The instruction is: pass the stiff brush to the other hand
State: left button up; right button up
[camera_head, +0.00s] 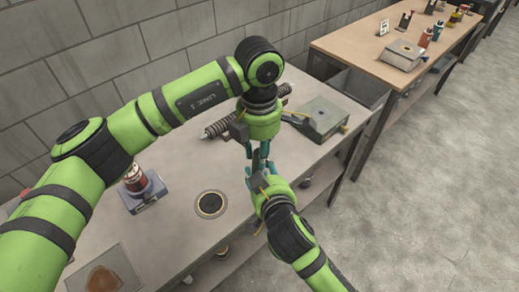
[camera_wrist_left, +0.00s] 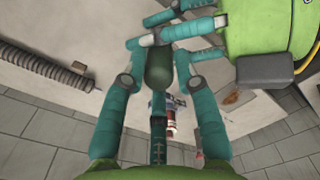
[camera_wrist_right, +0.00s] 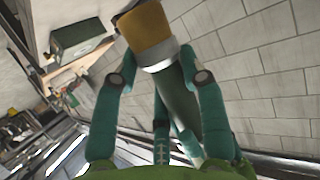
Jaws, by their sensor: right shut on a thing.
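The stiff brush has a dark green handle, a pale metal collar and yellow-brown bristles (camera_wrist_right: 148,32). In the right wrist view it runs between the fingers of my right gripper (camera_head: 260,172), which is shut on it. My left gripper (camera_head: 258,152) points down from above, close to the right one. In the left wrist view the rounded end of the green handle (camera_wrist_left: 158,68) lies between my left fingers, with visible gaps on both sides, so they look open around it. In the head view the fingers hide most of the brush.
A block wall stands behind. A second bench (camera_head: 345,45) is at upper right.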

pick_arm(q)
jog(key=shift+o, duration=1.1)
jog(key=shift+s+d, duration=0.1)
jog(key=shift+r, duration=0.1)
pick_arm(e)
jog(key=shift+c, duration=0.6)
pick_arm(q)
notch_tip(320, 180, up, 12)
jog(key=d+f+t+h, duration=0.1)
jog(key=d+f+h, duration=0.3)
jog(key=f, duration=0.7)
jog(key=shift+d+n+t, duration=0.3)
jog(key=shift+d+n, duration=0.1)
jog(key=shift+d, duration=0.75)
pick_arm(e)
jog(key=d+m+h, duration=0.5)
jog(key=d+h, duration=0.1)
jog(key=d, duration=0.2)
jog(key=shift+d+m+h, duration=0.25)
jog(key=shift+m+h, duration=0.05)
jog(key=shift+h, duration=0.1)
